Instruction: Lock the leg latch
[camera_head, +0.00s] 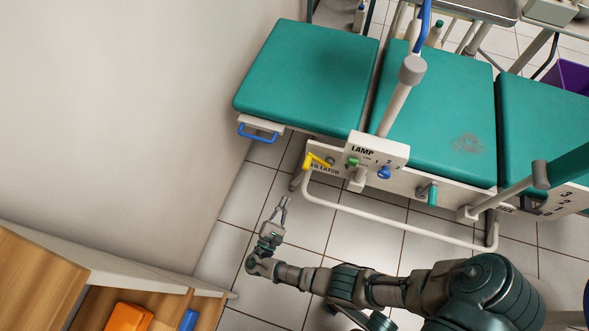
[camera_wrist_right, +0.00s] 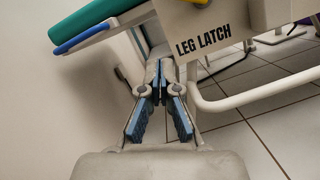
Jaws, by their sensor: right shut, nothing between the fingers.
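The leg latch has a yellow lever (camera_head: 318,161) on the side of the green dental couch, above a plate labelled LEG LATCH (camera_wrist_right: 203,40). The lever's lower edge just shows at the top of the right wrist view (camera_wrist_right: 195,2). My right gripper (camera_head: 284,200) is below and to the left of the lever in the head view, apart from it. Its fingers are shut and empty, and in the right wrist view (camera_wrist_right: 160,70) they point toward the couch's end, left of the label. My left gripper is not in view.
A white rail (camera_head: 400,232) runs along the couch's near side. A LAMP panel (camera_head: 376,152) with green and blue knobs sits right of the lever. A blue handle (camera_head: 258,133) is at the couch's left end. A wooden cabinet (camera_head: 130,275) stands at lower left; tiled floor lies between.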

